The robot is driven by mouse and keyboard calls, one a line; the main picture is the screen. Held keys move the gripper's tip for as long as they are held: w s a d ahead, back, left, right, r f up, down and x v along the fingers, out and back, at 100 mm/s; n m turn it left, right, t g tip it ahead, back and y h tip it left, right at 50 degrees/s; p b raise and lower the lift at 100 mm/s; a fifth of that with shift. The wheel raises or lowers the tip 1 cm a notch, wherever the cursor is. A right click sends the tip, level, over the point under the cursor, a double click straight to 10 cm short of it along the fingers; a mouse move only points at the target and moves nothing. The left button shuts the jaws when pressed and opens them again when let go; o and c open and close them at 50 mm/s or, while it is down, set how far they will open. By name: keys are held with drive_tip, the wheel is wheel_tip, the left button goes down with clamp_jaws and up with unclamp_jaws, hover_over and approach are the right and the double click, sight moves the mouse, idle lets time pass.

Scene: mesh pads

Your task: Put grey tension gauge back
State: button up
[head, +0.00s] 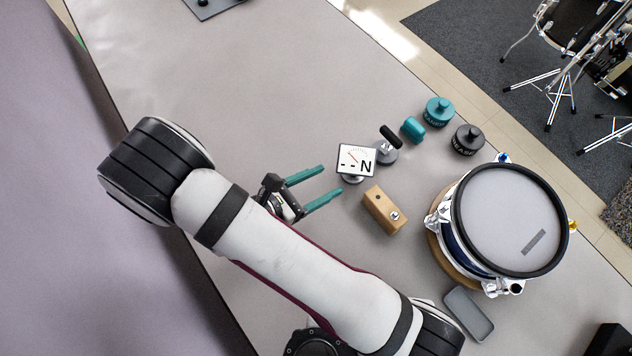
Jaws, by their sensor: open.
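A square white dial face marked "N" (356,160) stands on a small round grey base, just ahead of my fingertips. Close behind it to the right is a short grey round body with a black bar on top (386,151). I cannot tell for sure which of these is the grey tension gauge. My gripper (332,180) is open, with its two teal fingers apart and nothing visible between them. It is left of the dial, and the fingers point right toward the gap between the dial and the wooden block (378,213).
A mesh-headed drum (508,212) stands on a wooden ring at right. A grey shallow tray (469,312) lies below it. A teal cylinder (413,128), a teal weight (438,111) and a black weight (468,140) stand near the table's far edge.

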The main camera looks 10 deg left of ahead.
drive_tip(key=shift+v, duration=0.9)
drive_tip(key=s+d+r+m+g+y, duration=0.2)
drive_tip(key=s+d+r+m+g, duration=0.2)
drive_tip(key=d+r+m+g, duration=0.45)
drive_tip(key=s+d+r+m+g+y, duration=0.1)
drive_tip(key=s+d+r+m+g, duration=0.3)
drive_tip(key=m, duration=0.8)
drive_tip(key=s+a+r+m+t+y, duration=0.1)
drive_tip(key=s+r+m+y, duration=0.3)
drive_tip(key=m+y, duration=0.4)
drive_tip(key=shift+s+a+r+m+t, duration=0.25)
drive_tip(key=shift+m+t, duration=0.6)
drive_tip(key=shift+m, duration=1.2)
